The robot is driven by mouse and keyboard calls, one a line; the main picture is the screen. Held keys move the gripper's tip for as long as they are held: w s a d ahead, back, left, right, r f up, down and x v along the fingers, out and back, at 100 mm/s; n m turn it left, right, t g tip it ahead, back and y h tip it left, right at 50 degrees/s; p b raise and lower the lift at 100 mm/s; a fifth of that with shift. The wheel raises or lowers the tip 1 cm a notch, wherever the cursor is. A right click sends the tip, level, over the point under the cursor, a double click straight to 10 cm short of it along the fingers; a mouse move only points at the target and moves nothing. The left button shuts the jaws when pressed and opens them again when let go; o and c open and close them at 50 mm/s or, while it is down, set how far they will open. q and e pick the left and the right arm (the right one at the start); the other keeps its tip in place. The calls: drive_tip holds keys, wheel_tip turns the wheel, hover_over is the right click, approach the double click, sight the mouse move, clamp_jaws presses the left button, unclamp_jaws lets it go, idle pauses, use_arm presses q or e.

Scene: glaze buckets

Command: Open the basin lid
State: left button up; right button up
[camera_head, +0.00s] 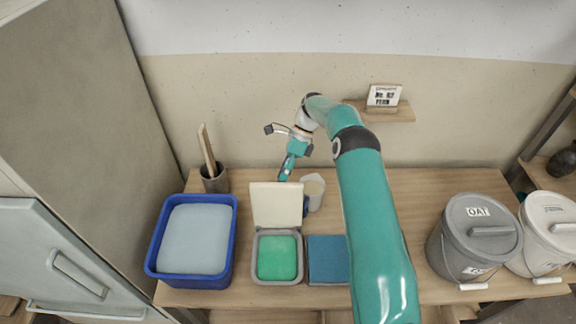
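The grey basin (256,276) stands near the table's front edge with a green filling (277,258) inside. Its cream lid (277,204) stands up at the back edge, so the basin is open at the top. My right gripper (276,153) is above and behind the lid. Its two fingers look spread apart, one to the left and one downward, with nothing visible between them. It looks clear of the lid, though the exact depth is hard to tell. My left gripper is not in view.
A blue tub (153,256) stands left of the basin, and a blue block (327,259) right of it. A pale cup (314,191) is behind. A dark pot (215,180) holds a wooden stick. Lidded grey (445,254) and white (543,252) buckets stand right. A small shelf (385,113) is on the wall.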

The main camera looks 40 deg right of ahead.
drive_tip(key=shift+v, duration=2.3)
drive_tip(key=c, duration=0.4)
drive_tip(key=shift+w+f+n+h+b, duration=0.1)
drive_tip(key=shift+f+n+h+b, duration=0.05)
drive_tip(key=shift+n+h+b, duration=0.3)
drive_tip(key=shift+c, duration=1.3)
drive_tip(key=n+h+b, duration=0.1)
drive_tip(key=n+b, duration=0.1)
drive_tip(key=n+h+b, duration=0.2)
drive_tip(key=n, duration=0.1)
drive_tip(key=w+n+h+b, duration=0.1)
drive_tip(key=n+h+b, duration=0.1)
drive_tip(key=n, duration=0.1)
drive_tip(key=shift+w+a+r+t, duration=0.1)
drive_tip(key=shift+a+r+t, duration=0.1)
drive_tip(key=shift+r+t, duration=0.1)
clamp_jaws()
wheel_tip(320, 180, up, 3)
drive_tip(key=a+n+t+h+b, duration=0.2)
drive_tip(key=n+t+h+b, duration=0.15)
drive_tip(key=n, duration=0.65)
wheel_tip(320, 180, down, 9)
drive_tip(key=p, duration=0.1)
drive_tip(key=shift+a+h, duration=0.15)
drive_tip(key=shift+h, duration=0.15)
